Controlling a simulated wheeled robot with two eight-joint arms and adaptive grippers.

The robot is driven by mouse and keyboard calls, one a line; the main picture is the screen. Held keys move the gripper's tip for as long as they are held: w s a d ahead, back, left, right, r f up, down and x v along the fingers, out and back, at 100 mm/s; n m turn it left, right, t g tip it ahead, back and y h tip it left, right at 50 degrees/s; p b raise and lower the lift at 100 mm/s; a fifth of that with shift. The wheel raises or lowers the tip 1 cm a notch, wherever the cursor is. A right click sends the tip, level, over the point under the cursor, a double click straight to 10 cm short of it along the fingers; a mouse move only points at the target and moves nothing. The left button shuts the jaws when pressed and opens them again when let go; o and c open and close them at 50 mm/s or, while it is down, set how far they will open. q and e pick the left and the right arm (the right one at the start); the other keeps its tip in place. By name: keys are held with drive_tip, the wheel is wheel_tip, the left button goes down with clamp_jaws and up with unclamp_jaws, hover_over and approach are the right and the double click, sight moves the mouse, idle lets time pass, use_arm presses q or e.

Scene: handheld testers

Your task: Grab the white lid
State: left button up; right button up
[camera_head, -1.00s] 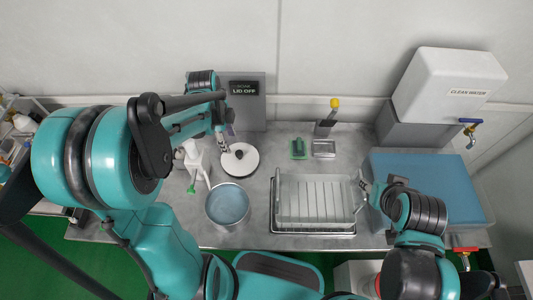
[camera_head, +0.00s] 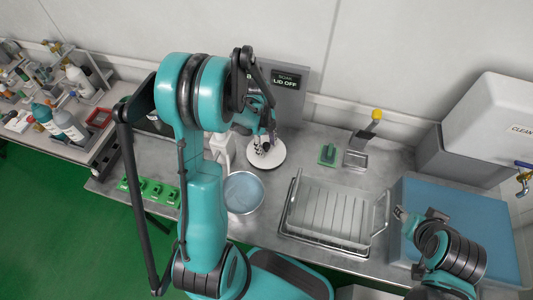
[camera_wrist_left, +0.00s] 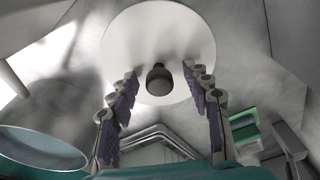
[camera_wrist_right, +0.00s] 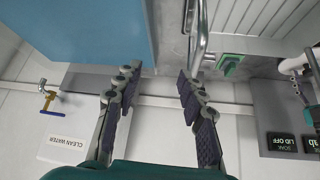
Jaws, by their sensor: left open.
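The white lid (camera_head: 279,158) is a round disc with a dark knob. It lies on the grey counter behind the blue-filled pot (camera_head: 243,193). My left gripper (camera_head: 263,146) is over the lid and hides part of it. In the left wrist view the lid (camera_wrist_left: 125,40) and its black knob (camera_wrist_left: 159,80) show between the fingers of my left gripper (camera_wrist_left: 160,82). The fingers are apart on either side of the knob and do not visibly touch it. My right gripper (camera_wrist_right: 157,78) is open and empty, near the rack's right side.
A wire dish rack (camera_head: 330,212) stands right of the pot, with a blue-topped block (camera_head: 455,235) beyond it. A "LID OFF" panel (camera_head: 288,90) stands behind the lid. A green sponge-like item (camera_head: 327,155) lies to its right. A bottle-filled side table (camera_head: 90,130) is at left.

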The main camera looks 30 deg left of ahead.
use_arm(q)
drive_tip(key=shift+r, duration=0.1)
clamp_jaws()
